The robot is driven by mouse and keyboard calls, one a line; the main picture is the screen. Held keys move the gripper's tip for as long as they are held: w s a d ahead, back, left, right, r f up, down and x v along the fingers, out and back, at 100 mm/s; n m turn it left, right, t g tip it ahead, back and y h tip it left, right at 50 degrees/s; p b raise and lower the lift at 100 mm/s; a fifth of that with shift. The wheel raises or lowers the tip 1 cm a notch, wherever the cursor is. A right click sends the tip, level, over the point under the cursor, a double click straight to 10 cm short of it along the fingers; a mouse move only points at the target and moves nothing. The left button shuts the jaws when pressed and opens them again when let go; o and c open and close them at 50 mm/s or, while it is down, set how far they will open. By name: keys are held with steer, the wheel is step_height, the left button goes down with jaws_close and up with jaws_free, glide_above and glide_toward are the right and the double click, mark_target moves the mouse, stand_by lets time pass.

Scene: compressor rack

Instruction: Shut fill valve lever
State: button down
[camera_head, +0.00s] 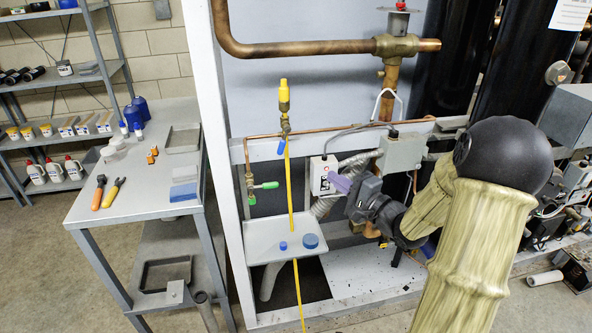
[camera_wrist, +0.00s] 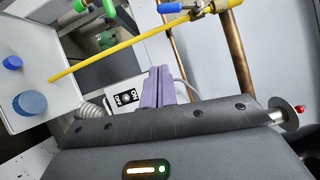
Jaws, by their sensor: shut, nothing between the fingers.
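A small valve with a blue lever (camera_head: 281,147) sits on the thin copper line beside the yellow hose (camera_head: 290,190). A lower brass valve with a green lever (camera_head: 267,185) is to its left, the lever lying about level. No label shows which is the fill valve. In the wrist view the blue lever (camera_wrist: 169,8) is at the top edge and a green lever (camera_wrist: 81,5) at top left. My gripper (camera_head: 339,183) is shut and empty, right of the hose and apart from both levers. Its purple fingers (camera_wrist: 158,86) are together in the wrist view.
A switch box (camera_head: 322,175) with an ON/OFF label is close behind my fingers. A small shelf (camera_head: 262,244) with blue caps is below the valves. A grey box (camera_head: 401,152) and the large copper pipe (camera_head: 300,49) are nearby. A workbench (camera_head: 120,205) stands left.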

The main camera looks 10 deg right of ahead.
mark_target(284, 141)
steer(key=shift+s+d+r+m+y, duration=0.25)
steer(key=shift+s+y, duration=0.25)
steer(key=shift+y, duration=0.3)
steer(key=s+a+r+x, duration=0.1)
steer(key=a+x, duration=0.1)
steer(key=x, duration=1.1)
steer(key=shift+s+t+b, duration=0.3)
